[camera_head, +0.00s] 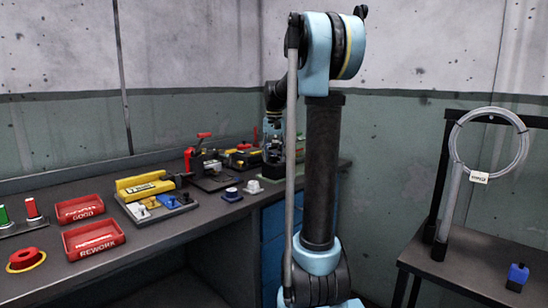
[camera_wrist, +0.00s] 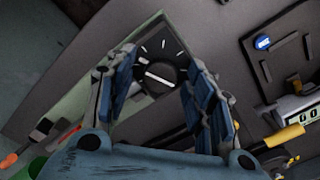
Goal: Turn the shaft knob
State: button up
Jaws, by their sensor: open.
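The shaft knob (camera_wrist: 161,74) is a dark round knob with a white pointer line. White tick marks surround it on a dark face inside a green-grey frame. In the wrist view, the blue-padded fingers of my gripper (camera_wrist: 157,80) are spread, one on the left and one on the right of the knob. Whether they touch the knob, and how high they are above it, I cannot tell. In the head view my gripper is small and partly hidden by my arm, over the far right end of the workbench (camera_head: 120,265).
A red GOOD tray (camera_head: 79,209), a red REWORK tray (camera_head: 93,240) and a red button on a yellow ring (camera_head: 25,259) lie at the left. A yellow device (camera_head: 143,187) and a red-handled clamp (camera_head: 204,160) stand nearer my gripper. A side table (camera_head: 470,262) stands right.

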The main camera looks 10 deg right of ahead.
jog(key=shift+c, duration=0.6)
jog(key=c, duration=0.9)
jog(key=shift+c, duration=0.2)
jog(key=shift+n, duration=2.1)
jog(key=o, duration=1.1)
jog(key=shift+c, duration=0.2)
jog(key=shift+r, duration=0.1)
